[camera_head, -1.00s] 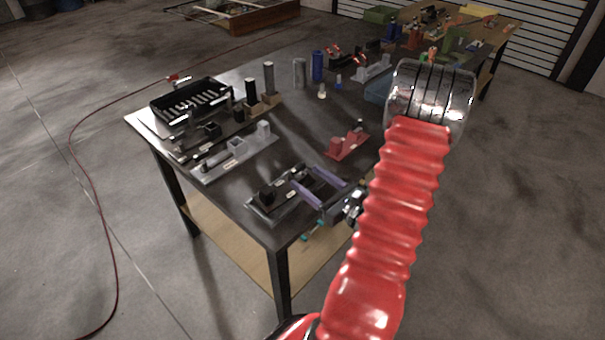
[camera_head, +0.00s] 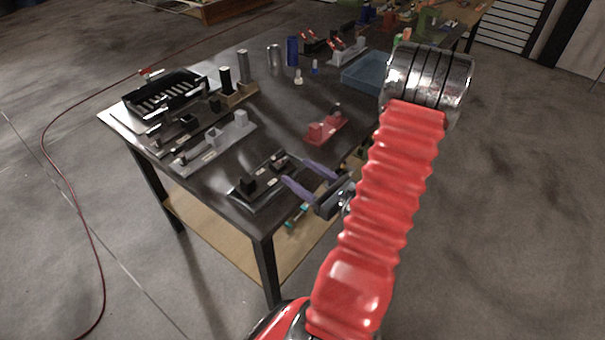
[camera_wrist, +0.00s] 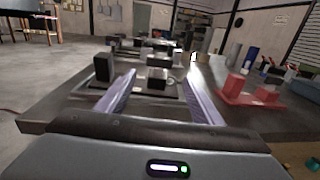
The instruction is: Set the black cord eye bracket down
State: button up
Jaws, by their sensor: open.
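The black cord eye bracket (camera_wrist: 158,78) appears to be the small dark block with a pale ring at its right side. It sits on a dark fixture plate (camera_head: 242,203) at the near edge of the table. In the head view the bracket (camera_head: 279,160) is small and its shape is hard to make out. My gripper (camera_head: 295,171) is open, with its two purple fingers reaching level toward the plate. In the wrist view my gripper (camera_wrist: 160,84) has one finger on each side of the bracket, with gaps between. Whether the bracket is fully seated cannot be told.
A taller black block (camera_head: 248,185) stands on the same plate, left of my fingers. A red fixture (camera_head: 326,129) lies to the right behind. A grey fixture (camera_head: 213,146), a black tray (camera_head: 165,93) and a blue bin (camera_head: 366,73) share the table (camera_head: 275,112). Bare tabletop separates them.

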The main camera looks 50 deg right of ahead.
jog(key=w+a+r+n+y, duration=0.1)
jog(key=a+n+y, duration=0.1)
jog(key=a, duration=0.1)
jog(key=w+a+r+n+g+y, duration=0.1)
jog(key=w+a+r+n+y, duration=0.1)
jog(key=a, duration=0.1)
jog(key=w+a+r+n+y, duration=0.1)
jog(key=a+n+y, duration=0.1)
jog(key=a, duration=0.2)
jog(key=shift+w+a+r+g+y, duration=0.1)
jog(key=shift+w+r+g+y, duration=0.1)
jog(key=shift+w+g+y, duration=0.15)
jog(key=s+a+r+n+g, duration=0.35)
jog(key=a+n+g, duration=0.35)
jog(key=a+n, duration=0.45)
jog(key=s+a+r+n+g, duration=0.2)
jog(key=s+a+n+g, duration=0.3)
jog(key=a+n+g, duration=0.6)
notch_tip(320, 180, up, 8)
jog(key=a+n+t+h, duration=0.1)
jog(key=n+t+h, duration=0.4)
jog(key=n+t, duration=0.2)
jog(key=shift+s+a+r+n+h, duration=0.15)
jog(key=shift+s+r+n+h, duration=0.15)
jog(key=shift+n, duration=0.25)
